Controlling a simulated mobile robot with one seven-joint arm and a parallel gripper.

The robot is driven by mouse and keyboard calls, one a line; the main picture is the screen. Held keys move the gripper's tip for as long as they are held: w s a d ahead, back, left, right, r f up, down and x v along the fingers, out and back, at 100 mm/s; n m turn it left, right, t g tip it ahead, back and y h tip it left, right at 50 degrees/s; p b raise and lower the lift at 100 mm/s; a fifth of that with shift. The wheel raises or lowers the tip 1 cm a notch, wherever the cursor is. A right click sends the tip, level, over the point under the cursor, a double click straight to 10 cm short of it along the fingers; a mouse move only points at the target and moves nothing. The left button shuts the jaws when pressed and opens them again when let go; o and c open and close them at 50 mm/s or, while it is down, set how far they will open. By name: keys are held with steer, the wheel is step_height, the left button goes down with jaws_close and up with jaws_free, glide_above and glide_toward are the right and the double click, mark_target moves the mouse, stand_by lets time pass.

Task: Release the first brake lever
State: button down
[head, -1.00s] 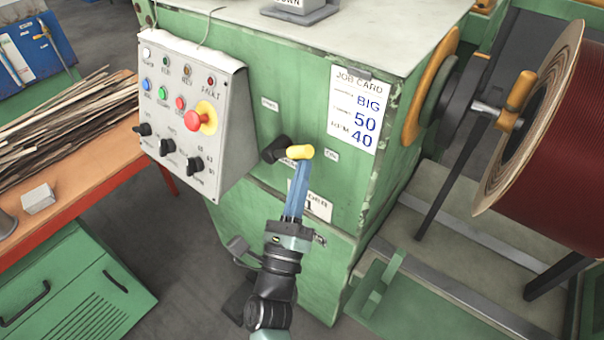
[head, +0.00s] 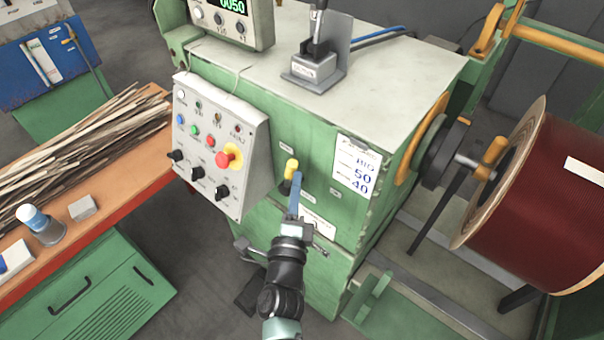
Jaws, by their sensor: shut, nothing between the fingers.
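A lever with a yellow grip (head: 291,168) and a black hub stands on the green cabinet front, right of the control panel. The grip points upward, between two small white labels too blurred to read. My gripper (head: 295,180) is shut and empty. Its blue fingers point up just below and in front of the grip and cover part of the hub. I cannot tell whether the fingertips touch the lever.
The control panel (head: 222,146) with a red button juts out to the left. A job card (head: 356,166) is on the cabinet's right. A bench (head: 140,188) with wood strips is at the left.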

steer(key=shift+w+a+r+n+g+p, duration=0.3)
steer(key=shift+a+r+n+p, duration=0.15)
steer(key=shift+p, duration=0.3)
steer(key=shift+w+a+p, duration=0.2)
steer(key=shift+a+p, duration=0.1)
steer(key=shift+p, duration=0.4)
